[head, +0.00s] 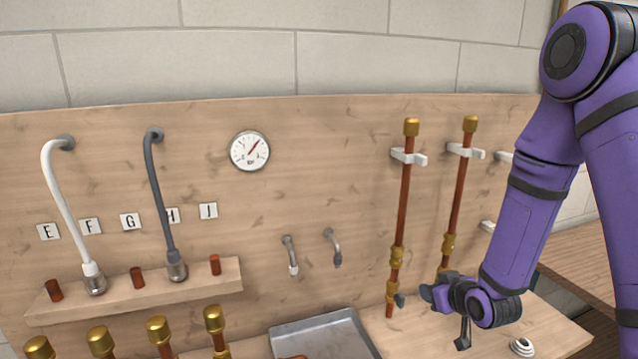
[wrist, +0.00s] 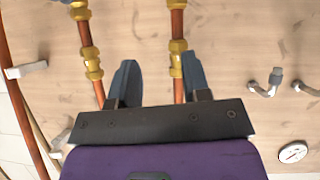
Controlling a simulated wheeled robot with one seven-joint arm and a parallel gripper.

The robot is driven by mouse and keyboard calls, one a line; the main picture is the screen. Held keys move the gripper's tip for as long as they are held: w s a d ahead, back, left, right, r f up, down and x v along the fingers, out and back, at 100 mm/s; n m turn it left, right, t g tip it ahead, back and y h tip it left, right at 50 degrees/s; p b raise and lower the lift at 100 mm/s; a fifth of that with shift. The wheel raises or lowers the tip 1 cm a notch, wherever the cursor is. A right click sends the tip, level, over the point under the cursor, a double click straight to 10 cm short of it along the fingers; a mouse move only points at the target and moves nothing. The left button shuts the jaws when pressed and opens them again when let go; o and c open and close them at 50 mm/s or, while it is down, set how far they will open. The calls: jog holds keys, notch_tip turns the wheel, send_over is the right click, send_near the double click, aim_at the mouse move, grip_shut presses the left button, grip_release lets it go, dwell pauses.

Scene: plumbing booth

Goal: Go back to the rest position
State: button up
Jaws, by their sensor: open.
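My gripper (wrist: 160,82) is open in the wrist view, with two blue-grey fingers apart and nothing held between them. In the head view my gripper (head: 436,303) is at the end of the purple arm, low in front of the board's right part. It is close to the lower ends of two upright copper pipes, the left pipe (head: 400,215) and the right pipe (head: 459,190). Both pipes carry brass fittings and also show beyond the fingers in the wrist view. The arm hides the lower end of the right pipe. I cannot tell whether the fingers touch a pipe.
A gauge (head: 250,151), a white hose (head: 62,205) and a grey hose (head: 158,200) are on the wooden board. A shelf (head: 130,302) is below the hoses. Brass-capped pipes (head: 160,330) stand in front. A grey tray (head: 320,335) lies left of the gripper.

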jog(key=s+d+r+m+g+h, duration=0.15)
jog(key=s+r, duration=0.35)
jog(key=r, duration=0.5)
jog(key=s+d+r+m+g+h, duration=0.15)
jog(key=s+r, duration=0.25)
jog(key=r, duration=0.6)
jog(key=s+r+g, duration=0.1)
jog(key=s+r, duration=0.2)
jog(key=s, duration=0.3)
jog(key=s+r+g, duration=0.1)
jog(key=s+r, duration=0.2)
jog(key=s, duration=0.4)
jog(key=s+r+m+g, duration=0.1)
jog(key=s+r, duration=0.3)
jog(key=s, duration=0.3)
jog(key=shift+a, duration=0.35)
jog(key=shift+s, duration=0.1)
